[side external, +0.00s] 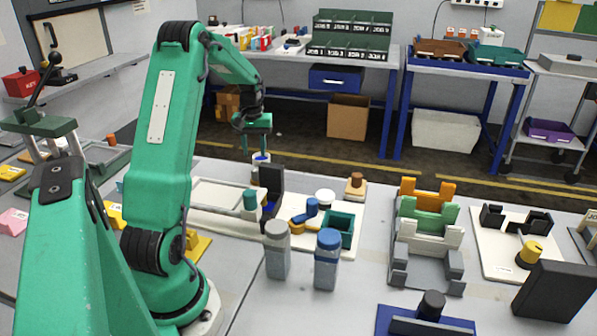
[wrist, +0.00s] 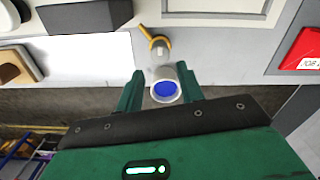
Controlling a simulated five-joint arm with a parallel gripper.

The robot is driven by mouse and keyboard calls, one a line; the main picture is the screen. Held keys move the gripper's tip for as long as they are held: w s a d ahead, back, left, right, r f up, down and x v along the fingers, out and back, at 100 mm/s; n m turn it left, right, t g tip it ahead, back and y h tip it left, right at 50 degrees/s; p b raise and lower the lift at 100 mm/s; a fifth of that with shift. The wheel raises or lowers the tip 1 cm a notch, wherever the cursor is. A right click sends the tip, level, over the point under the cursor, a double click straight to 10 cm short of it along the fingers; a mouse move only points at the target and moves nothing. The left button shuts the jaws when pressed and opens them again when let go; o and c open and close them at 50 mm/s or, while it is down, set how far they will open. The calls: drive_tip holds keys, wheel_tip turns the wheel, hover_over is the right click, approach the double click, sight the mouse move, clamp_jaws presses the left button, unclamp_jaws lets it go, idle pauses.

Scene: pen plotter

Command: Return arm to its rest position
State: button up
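My gripper (side external: 258,148) is in the side external view at the far side of the bench, pointing down at the end of my green arm. A small white cylinder with a blue top (side external: 261,159) is directly below it. In the wrist view my gripper (wrist: 162,88) has its two green fingers apart, one on each side of the white cylinder with the blue centre (wrist: 165,90). A narrow gap seems to show beside the cylinder, and I see no clear grip on it. Whether the fingertips touch it is hard to tell.
A black upright block (side external: 270,188) stands close to my gripper. Grey (side external: 277,250) and blue-capped (side external: 327,260) bottles stand nearer the camera. A green open box (side external: 341,229) and stepped holders (side external: 427,240) are to the right. A red bin (wrist: 300,48) shows in the wrist view.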

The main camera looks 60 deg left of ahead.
drive_tip(key=w+d+r+m+t+y, duration=0.1)
drive_tip(key=d+r+m, duration=0.2)
drive_tip(key=d+r, duration=0.5)
drive_tip(key=d+r+m+t, duration=0.15)
drive_tip(key=d+r, duration=0.35)
drive_tip(key=d, duration=0.7)
drive_tip(key=s+d+r+m+t, duration=0.1)
drive_tip(key=s+d+m, duration=0.2)
drive_tip(key=s+d, duration=0.3)
drive_tip(key=s+d+r+m+t+h, duration=0.1)
drive_tip(key=s+d+m, duration=0.3)
drive_tip(key=d, duration=0.7)
drive_tip(key=shift+s+d+t, duration=0.25)
drive_tip(key=shift+s+t, duration=0.3)
drive_tip(key=shift+s, duration=0.35)
